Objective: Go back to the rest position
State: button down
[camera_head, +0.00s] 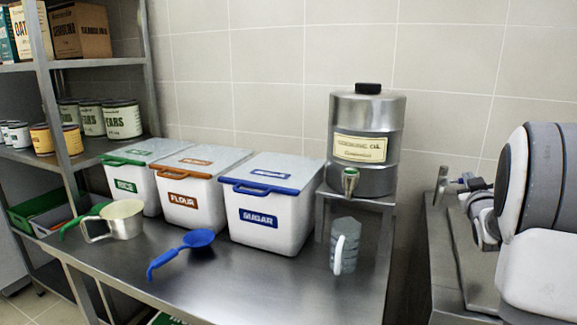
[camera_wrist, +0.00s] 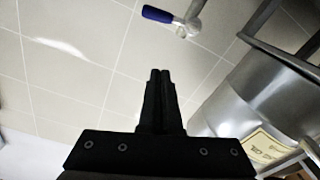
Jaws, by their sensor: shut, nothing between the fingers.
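My gripper (camera_wrist: 159,76) shows in the wrist view as two black fingers pressed together, with nothing between them. Beyond the fingers lies the tiled wall (camera_wrist: 75,70). The oil dispenser (camera_wrist: 245,95) with its label is at the right of the wrist view, apart from the fingers. In the head view, part of my arm is at the right edge, and the gripper's fingers cannot be made out there.
A steel table (camera_head: 225,285) holds rice (camera_head: 128,185), flour (camera_head: 190,200) and sugar (camera_head: 262,215) bins, a metal measuring cup (camera_head: 122,220), a blue scoop (camera_head: 198,239) and a clear jug (camera_head: 347,248). The oil dispenser (camera_head: 380,112) stands on a raised stand. Shelves (camera_head: 95,66) are left.

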jog(key=s+a+r+m+g+y, duration=0.1)
jog(key=s+a+g+y, duration=0.3)
jog(key=a, duration=0.7)
jog(key=s+a+f+n+g+y, duration=0.1)
jog(key=s+a+f+g+y, duration=0.2)
jog(key=s+a, duration=0.95)
jog(key=s+a+f+n+g, duration=0.1)
jog(key=s+a+f+g, duration=0.4)
jog(key=s+a, duration=0.8)
jog(key=s+d+r+p, duration=0.1)
jog(key=s+r+p, duration=0.1)
jog(key=r+p, duration=0.8)
jog(key=s+d+r+p, duration=0.1)
jog(key=s+r+p, duration=0.1)
jog(key=r+p, duration=0.9)
jog(key=shift+s+d+r+t+p, duration=0.2)
jog(key=shift+s+d+t+p, duration=0.15)
jog(key=shift+p, duration=0.3)
